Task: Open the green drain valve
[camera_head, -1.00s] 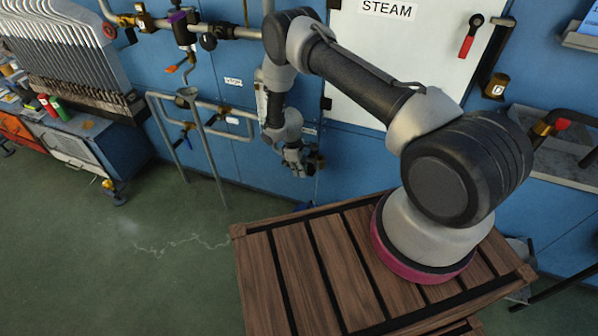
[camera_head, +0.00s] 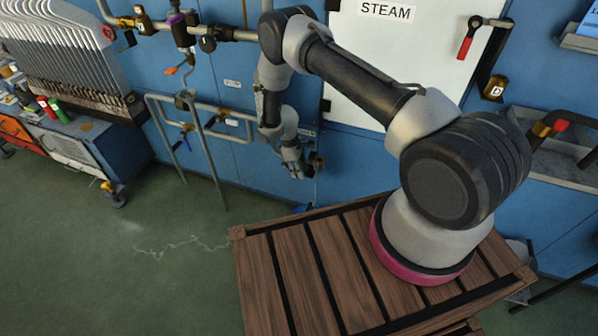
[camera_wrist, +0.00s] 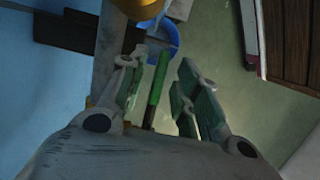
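The green drain valve's lever (camera_wrist: 158,78) shows in the wrist view as a narrow green bar between my gripper's two fingers. My gripper (camera_wrist: 161,72) is open, with a finger on each side of the lever. A gap shows on the right of the lever, and a narrower one on the left. The fingers' inner pads are also green. A brass part (camera_wrist: 138,7) shows at the top edge of the wrist view. In the head view my gripper (camera_head: 298,164) hangs low in front of the blue wall, and the lever cannot be made out there.
A blue bucket (camera_wrist: 163,36) stands beyond the fingertips in the wrist view. In the head view, grey pipes (camera_head: 152,112) run along the blue wall to the left. A slatted wooden crate top (camera_head: 300,262) lies under my arm's base. The green floor at left is open.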

